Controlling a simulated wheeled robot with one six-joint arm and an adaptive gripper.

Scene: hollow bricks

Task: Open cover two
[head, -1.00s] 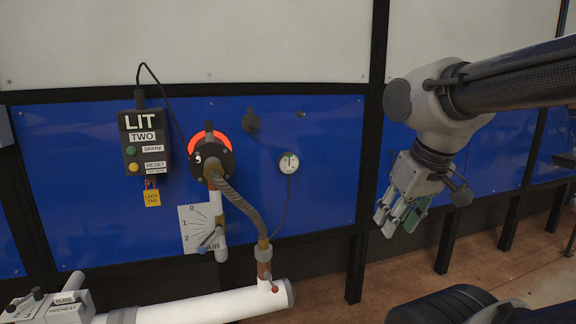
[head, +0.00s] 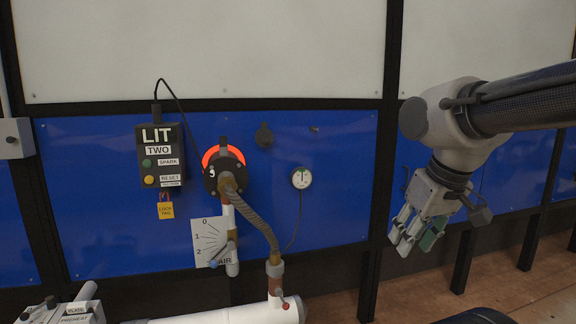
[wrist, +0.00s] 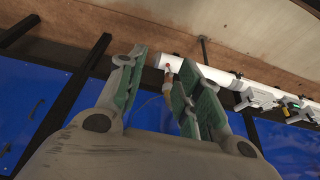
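A small dark round cover (head: 264,135) sits flat on the blue panel, up and right of the burner; it looks shut, and I can read no label on it. The black box marked LIT and TWO (head: 160,155) hangs to the left. Between them is the burner (head: 225,172) with a bright orange-red arc around its upper part. My gripper (head: 415,238) hangs well to the right of the cover, pointing down, apart from everything. In the wrist view my gripper (wrist: 158,88) shows spread green-padded fingers with nothing between them. The cover does not show in the wrist view.
A round gauge (head: 302,178) with a thin hose is right of the burner. A braided hose (head: 258,220) runs down to the white pipe (head: 240,314). An air lever (head: 222,254) and its scale plate (head: 206,240) stand below. Dark posts frame the panel.

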